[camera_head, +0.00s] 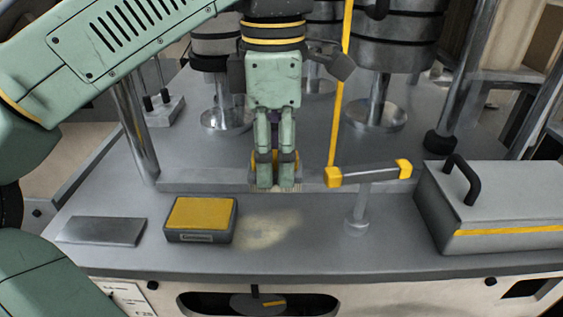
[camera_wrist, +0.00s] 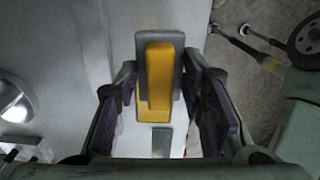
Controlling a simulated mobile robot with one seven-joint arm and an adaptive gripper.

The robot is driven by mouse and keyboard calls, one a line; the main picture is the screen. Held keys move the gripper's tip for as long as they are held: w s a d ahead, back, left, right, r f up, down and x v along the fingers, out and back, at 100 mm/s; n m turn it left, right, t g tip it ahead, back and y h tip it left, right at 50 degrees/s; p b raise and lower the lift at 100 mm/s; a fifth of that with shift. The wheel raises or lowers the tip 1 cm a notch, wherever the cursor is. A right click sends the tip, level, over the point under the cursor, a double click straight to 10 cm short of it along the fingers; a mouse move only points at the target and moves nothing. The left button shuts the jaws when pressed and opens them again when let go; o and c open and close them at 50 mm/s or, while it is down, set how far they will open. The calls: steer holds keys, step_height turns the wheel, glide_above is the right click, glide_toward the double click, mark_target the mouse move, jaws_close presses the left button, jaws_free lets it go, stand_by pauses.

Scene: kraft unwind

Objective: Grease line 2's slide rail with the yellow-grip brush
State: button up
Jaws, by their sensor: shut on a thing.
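My gripper (camera_head: 276,183) points down over the grey bench, shut on the yellow-grip brush (camera_head: 294,158). Yellow parts of the brush show on both sides of the fingers, and pale bristles show just below them. In the wrist view, a yellow and grey block (camera_wrist: 160,80), seemingly the brush, shows between my gripper's fingers (camera_wrist: 165,112). A long low grey bar (camera_head: 205,181), which looks like the slide rail, runs across the bench behind the fingertips. The bristles are close to its front edge; I cannot tell whether they touch it. No line number is readable.
A yellow-topped box (camera_head: 200,213) and a flat grey plate (camera_head: 103,231) lie front left. A pale smear (camera_head: 270,229) marks the bench. A yellow-ended bar (camera_head: 370,174) stands on a post to the right. A handled grey case (camera_head: 495,200) is far right. Rollers (camera_head: 385,45) stand behind.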

steer(key=a+p, duration=0.5)
steer(key=a, duration=0.6)
steer(key=shift+w+a+f+b, duration=0.15)
steer(key=shift+f+b, duration=0.7)
steer(key=shift+f, duration=0.1)
steer(key=shift+w+a+f+b, duration=0.1)
steer(key=shift+f+b, duration=0.7)
steer(key=shift+f, duration=0.15)
steer(key=shift+w+a+f+b, duration=0.15)
steer(key=shift+f+b, duration=0.7)
steer(key=shift+f, duration=0.1)
steer(key=shift+f+b, duration=0.35)
steer(key=shift+f, duration=0.25)
steer(key=shift+r, duration=0.1)
step_height(320, 180, up, 7)
steer(key=p, duration=0.5)
